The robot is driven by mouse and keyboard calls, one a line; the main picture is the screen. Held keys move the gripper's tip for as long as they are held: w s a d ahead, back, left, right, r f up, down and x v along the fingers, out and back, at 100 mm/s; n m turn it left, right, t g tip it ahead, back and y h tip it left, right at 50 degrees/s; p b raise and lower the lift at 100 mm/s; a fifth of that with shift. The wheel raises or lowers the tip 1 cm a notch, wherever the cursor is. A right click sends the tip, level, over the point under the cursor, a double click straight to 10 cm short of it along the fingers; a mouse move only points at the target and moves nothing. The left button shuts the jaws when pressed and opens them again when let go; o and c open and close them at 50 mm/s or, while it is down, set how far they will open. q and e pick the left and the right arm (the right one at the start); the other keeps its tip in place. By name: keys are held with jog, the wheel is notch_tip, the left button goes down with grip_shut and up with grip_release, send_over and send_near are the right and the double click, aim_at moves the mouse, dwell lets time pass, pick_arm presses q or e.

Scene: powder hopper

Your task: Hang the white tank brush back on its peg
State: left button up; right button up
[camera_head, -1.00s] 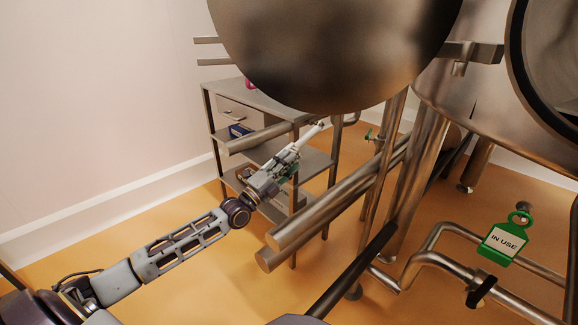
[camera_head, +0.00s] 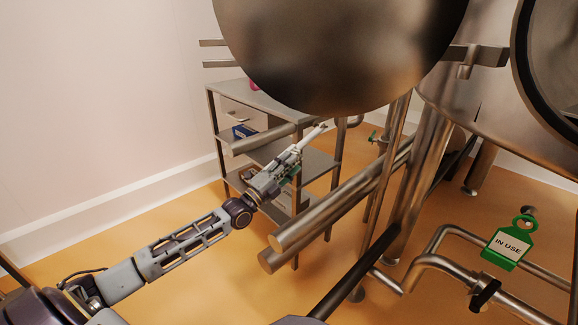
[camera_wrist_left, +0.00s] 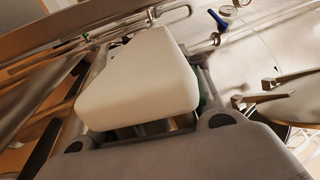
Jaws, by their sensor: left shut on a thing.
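My left gripper (camera_head: 293,156) is shut on the white tank brush (camera_head: 313,135). The brush points up and to the right from the jaws, in front of the metal shelf unit and below the big steel vessel. In the left wrist view a broad white block (camera_wrist_left: 140,80), which looks like part of the brush, fills the space between the fingers and hides much behind it. I cannot tell for sure which part is the peg. My right gripper is not in view.
The steel vessel (camera_head: 340,50) hangs over the brush. A shelf unit (camera_head: 262,97) stands behind it. Thick pipes (camera_head: 335,215) run to the right of the gripper. A green IN USE tag (camera_head: 508,247) is at the right. Open floor (camera_head: 190,285) lies left.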

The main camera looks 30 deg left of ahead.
pick_arm(q)
jog(key=shift+f, duration=0.15)
jog(key=o, duration=1.2)
jog(key=shift+c, duration=0.2)
jog(key=shift+s, duration=0.15)
jog(key=v, duration=1.1)
jog(key=shift+s+a, duration=0.15)
jog(key=shift+s, duration=0.15)
jog(key=shift+f, duration=0.2)
dwell(0.4)
